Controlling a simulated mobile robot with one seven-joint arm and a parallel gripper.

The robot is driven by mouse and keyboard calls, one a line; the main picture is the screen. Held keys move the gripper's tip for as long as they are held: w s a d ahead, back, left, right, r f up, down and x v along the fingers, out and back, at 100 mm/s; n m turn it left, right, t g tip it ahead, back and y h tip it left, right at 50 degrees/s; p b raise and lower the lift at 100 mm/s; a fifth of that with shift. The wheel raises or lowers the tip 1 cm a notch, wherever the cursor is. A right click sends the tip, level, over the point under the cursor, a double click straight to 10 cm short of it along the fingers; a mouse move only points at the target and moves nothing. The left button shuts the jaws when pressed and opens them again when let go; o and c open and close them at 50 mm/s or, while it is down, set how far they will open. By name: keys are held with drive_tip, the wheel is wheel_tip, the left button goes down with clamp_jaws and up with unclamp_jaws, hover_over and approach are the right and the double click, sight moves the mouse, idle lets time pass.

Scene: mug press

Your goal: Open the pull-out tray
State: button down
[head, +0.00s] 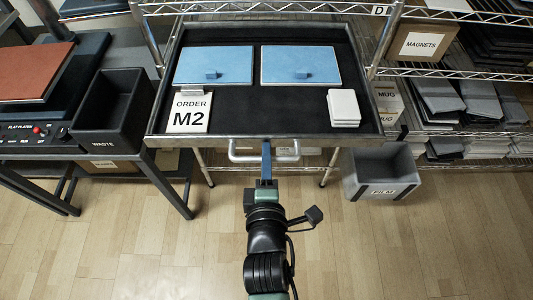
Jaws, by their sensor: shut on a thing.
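The pull-out tray (255,113) is a dark, metal-edged tray in the wire rack and sticks out toward me. Its pale bar handle (286,152) runs along the middle of the front edge. My gripper (266,152) is at the middle of this handle and is shut on it. My arm reaches up to it from the bottom of the picture, and the fingertips are partly hidden. On the tray lie two blue-topped flat panels with small knobs, an "ORDER M2" card (191,112) at left and a small white stack (344,107) at right.
A black WASTE bin (104,125) stands on the bench at left, by the flat platen press (45,95). A grey FILM bin (381,185) hangs right of the tray front. Wire shelves with a MAGNETS box (425,44) are at right. The wooden floor before the tray is clear besides my arm.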

drive_tip(key=c, duration=0.8)
unclamp_jaws()
drive_tip(key=shift+c, duration=0.2)
drive_tip(key=v, duration=1.3)
